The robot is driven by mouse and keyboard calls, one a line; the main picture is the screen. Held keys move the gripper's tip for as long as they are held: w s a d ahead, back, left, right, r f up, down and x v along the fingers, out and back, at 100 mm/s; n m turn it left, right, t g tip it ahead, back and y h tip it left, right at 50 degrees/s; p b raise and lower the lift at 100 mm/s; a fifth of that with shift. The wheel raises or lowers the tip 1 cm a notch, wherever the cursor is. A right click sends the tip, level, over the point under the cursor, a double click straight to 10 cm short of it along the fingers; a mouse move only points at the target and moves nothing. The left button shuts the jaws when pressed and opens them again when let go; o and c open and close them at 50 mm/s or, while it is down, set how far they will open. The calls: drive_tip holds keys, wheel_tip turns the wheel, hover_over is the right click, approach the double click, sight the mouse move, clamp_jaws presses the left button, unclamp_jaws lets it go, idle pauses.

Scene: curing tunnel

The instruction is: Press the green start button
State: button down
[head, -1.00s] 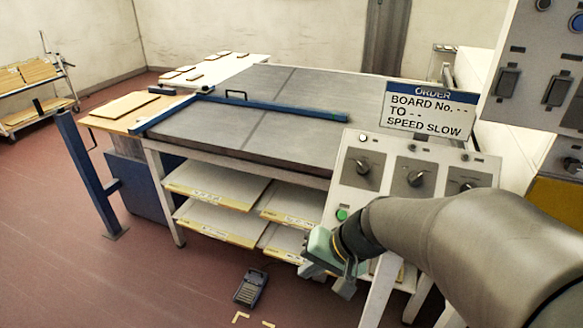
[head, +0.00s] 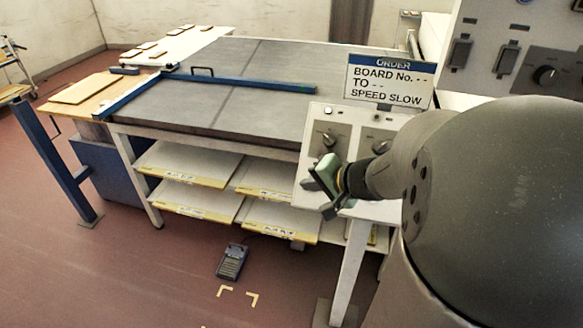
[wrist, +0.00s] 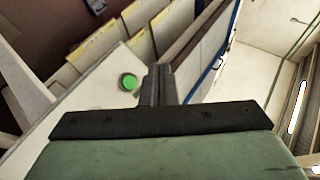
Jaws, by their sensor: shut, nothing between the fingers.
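The green start button (wrist: 129,82) is a round bright green cap on the pale control panel (wrist: 104,98) in the wrist view. My gripper (wrist: 157,72) is shut and empty, its fingertips just right of the button in that view; I see no clear contact. In the head view my gripper (head: 312,187) is at the lower part of the control panel (head: 310,122), below a dark knob (head: 328,139). The button does not show in the head view, where my gripper and wrist cover that part of the panel.
An order sign (head: 388,82) reading "SPEED SLOW" stands above the panel. A large grey table (head: 240,75) with a blue bar (head: 240,80) and shelves of boards (head: 190,160) lies behind. A pedal-like device (head: 232,262) lies on the floor.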

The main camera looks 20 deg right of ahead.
drive_tip(key=w+d+f+b, duration=0.2)
drive_tip(key=f, duration=0.1)
drive_tip(key=w+d+f+b, duration=0.1)
drive_tip(key=f, duration=0.1)
drive_tip(key=shift+w+f+b, duration=0.15)
drive_tip(key=shift+w+b, duration=0.15)
drive_tip(key=shift+w, duration=0.05)
drive_tip(key=shift+w+d+f+b, duration=0.25)
drive_tip(key=shift+w+d+b, duration=0.05)
drive_tip(key=shift+w+b, duration=0.1)
drive_tip(key=shift+f+b, duration=0.15)
drive_tip(key=shift+b, duration=0.2)
idle(1.3)
drive_tip(key=shift+w+d+f+b, duration=0.15)
drive_tip(key=shift+w+d+b, duration=0.05)
drive_tip(key=shift+b, duration=0.2)
drive_tip(key=shift+w+d+f+b, duration=0.15)
drive_tip(key=shift+w+f+b, duration=0.1)
drive_tip(key=shift+b, duration=0.2)
idle(0.7)
drive_tip(key=shift+s, duration=0.1)
drive_tip(key=shift+s+a+r, duration=0.35)
drive_tip(key=shift+r, duration=0.25)
